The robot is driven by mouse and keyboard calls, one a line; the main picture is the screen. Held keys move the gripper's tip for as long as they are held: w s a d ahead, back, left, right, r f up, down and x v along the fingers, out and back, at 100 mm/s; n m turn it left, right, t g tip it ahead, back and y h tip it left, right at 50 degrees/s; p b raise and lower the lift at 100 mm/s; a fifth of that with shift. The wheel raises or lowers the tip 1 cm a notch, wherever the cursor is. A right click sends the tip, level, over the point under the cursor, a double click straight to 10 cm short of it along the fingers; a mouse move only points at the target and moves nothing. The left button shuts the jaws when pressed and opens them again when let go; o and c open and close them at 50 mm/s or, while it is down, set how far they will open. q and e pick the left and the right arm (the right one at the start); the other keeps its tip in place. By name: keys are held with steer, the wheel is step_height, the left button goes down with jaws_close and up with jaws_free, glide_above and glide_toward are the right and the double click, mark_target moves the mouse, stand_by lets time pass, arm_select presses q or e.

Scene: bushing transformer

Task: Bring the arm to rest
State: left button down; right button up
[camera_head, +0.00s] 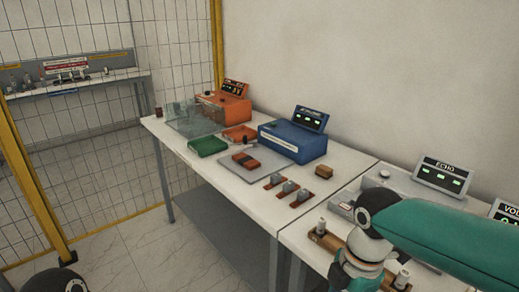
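My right arm (440,235), teal with a dark and white joint (377,207), comes in from the right edge over the near table. It bends downward at this joint, and its lower link (358,268) runs out of the bottom of the view. My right gripper is not visible. A dark rounded part of mine (55,281) shows at the bottom left corner. My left gripper is not visible either.
Yellow-framed mesh fencing (28,180) stands at left.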

steer(key=a+f+m+y, duration=0.25)
steer(key=f+m, duration=0.65)
steer(key=f, duration=1.1)
steer(key=s+f+m, duration=1.1)
steer(key=f+m, duration=0.3)
steer(key=f, duration=0.1)
steer(key=shift+s+a+f+t+y, duration=0.25)
steer(key=shift+a+t+y, duration=0.05)
steer(key=shift+a+y, duration=0.05)
steer(key=shift+s+f+m, duration=0.15)
steer(key=shift+m, duration=0.25)
steer(key=shift+c, duration=0.7)
steer(key=shift+a, duration=0.1)
